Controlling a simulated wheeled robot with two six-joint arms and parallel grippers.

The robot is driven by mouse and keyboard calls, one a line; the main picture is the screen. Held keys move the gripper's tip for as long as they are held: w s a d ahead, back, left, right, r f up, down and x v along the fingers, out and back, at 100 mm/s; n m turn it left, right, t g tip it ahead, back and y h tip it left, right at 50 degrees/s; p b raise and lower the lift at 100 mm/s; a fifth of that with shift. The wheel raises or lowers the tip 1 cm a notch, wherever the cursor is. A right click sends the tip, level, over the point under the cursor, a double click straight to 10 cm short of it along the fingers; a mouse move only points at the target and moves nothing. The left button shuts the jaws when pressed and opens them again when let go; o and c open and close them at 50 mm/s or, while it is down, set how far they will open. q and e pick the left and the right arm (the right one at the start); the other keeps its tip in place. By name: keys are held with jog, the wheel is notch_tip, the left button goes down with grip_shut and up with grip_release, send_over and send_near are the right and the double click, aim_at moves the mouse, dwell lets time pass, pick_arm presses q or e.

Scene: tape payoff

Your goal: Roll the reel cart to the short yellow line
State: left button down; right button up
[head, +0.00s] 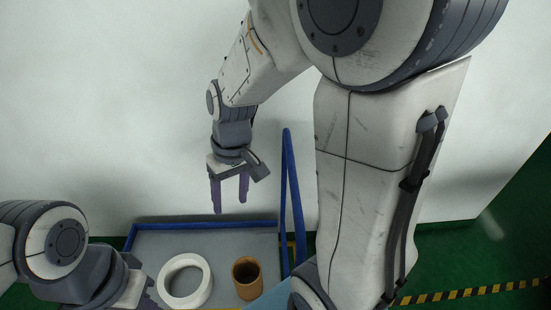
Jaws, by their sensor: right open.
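The reel cart shows at the bottom as a grey tray with a blue rim (205,224) and a tall blue handle (294,195) on its right side. A white ring-shaped reel (163,283) and a brown hollow core (247,281) are on it. My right gripper (230,206) is open and empty, pointing down, in front of the wall in the picture, left of the handle and apart from it. My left gripper (148,297) is at the bottom left, beside the white reel; its fingertips are unclear. I cannot make out the short yellow line for sure.
A white wall (150,120) stands behind the cart. The green floor (455,250) is clear at the right. A yellow-and-black striped band (475,292) crosses it at the lower right. My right arm hides the area right of the handle.

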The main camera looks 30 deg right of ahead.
jog(key=w+d+m+p, duration=0.2)
jog(key=w+d+m, duration=0.15)
jog(key=d, duration=0.75)
jog(key=m+t+p, duration=0.1)
jog(key=m+p, duration=0.1)
jog(key=m, duration=0.2)
send_near(295, 184)
jog(key=shift+n, duration=0.25)
jog(key=f, duration=0.6)
jog(key=a+f, duration=0.1)
jog(key=f, duration=0.2)
jog(key=shift+w+a, duration=0.1)
jog(key=shift+w, duration=0.3)
pick_arm(q)
notch_tip(295, 184, up, 5)
jog(key=shift+r, duration=0.2)
pick_arm(e)
grip_shut()
